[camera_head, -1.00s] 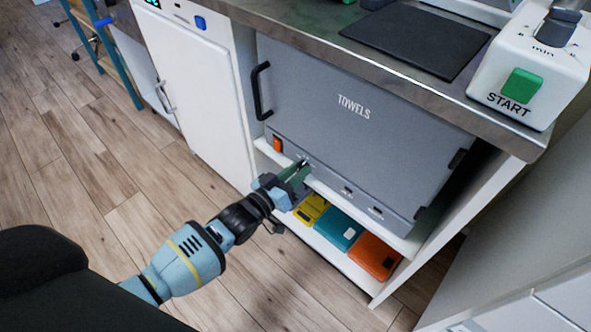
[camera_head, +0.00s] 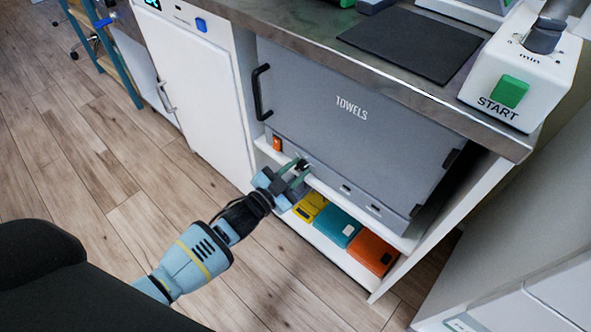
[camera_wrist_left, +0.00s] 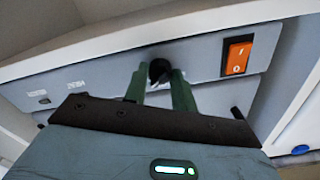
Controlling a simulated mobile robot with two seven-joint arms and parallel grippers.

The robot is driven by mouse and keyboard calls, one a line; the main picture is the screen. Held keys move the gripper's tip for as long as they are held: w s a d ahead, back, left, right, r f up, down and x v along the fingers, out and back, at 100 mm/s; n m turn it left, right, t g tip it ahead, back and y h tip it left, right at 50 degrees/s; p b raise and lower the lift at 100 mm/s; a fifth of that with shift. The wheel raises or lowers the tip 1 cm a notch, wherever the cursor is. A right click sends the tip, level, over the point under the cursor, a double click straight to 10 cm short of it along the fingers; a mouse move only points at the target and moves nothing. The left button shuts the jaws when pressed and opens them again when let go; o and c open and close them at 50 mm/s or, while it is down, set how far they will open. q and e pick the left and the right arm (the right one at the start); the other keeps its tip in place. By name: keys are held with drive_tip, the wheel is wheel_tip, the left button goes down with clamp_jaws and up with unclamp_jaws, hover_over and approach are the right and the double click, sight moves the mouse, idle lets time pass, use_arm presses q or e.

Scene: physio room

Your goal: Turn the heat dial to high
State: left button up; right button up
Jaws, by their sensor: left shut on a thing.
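The towel warmer (camera_head: 350,120) is a grey cabinet marked TOWELS, with its front door shut. The dark round dial (camera_head: 303,164) is on the strip below the door; it also shows in the left wrist view (camera_wrist_left: 159,70). My left gripper (camera_head: 298,167) reaches it from the front. Its two green fingers stand on either side of the dial and are shut on it, as the left wrist view (camera_wrist_left: 158,78) shows. A small pale patch is beside the dial there. The dial's markings are too small or hidden to read. My right gripper is not in view.
An orange rocker switch (camera_wrist_left: 237,57) is close beside the dial. Yellow, teal and orange packs (camera_head: 373,254) lie on the shelf below. The steel worktop (camera_head: 420,100) overhangs above, with a white START unit (camera_head: 535,75).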

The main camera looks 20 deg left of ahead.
use_arm(q)
drive_tip(key=shift+m, duration=0.6)
drive_tip(key=o, duration=0.7)
drive_tip(key=shift+s, duration=0.15)
drive_tip(key=p+v, duration=0.2)
drive_tip(key=v, duration=0.5)
drive_tip(key=shift+s+a, duration=0.15)
drive_tip(key=shift+s, duration=0.1)
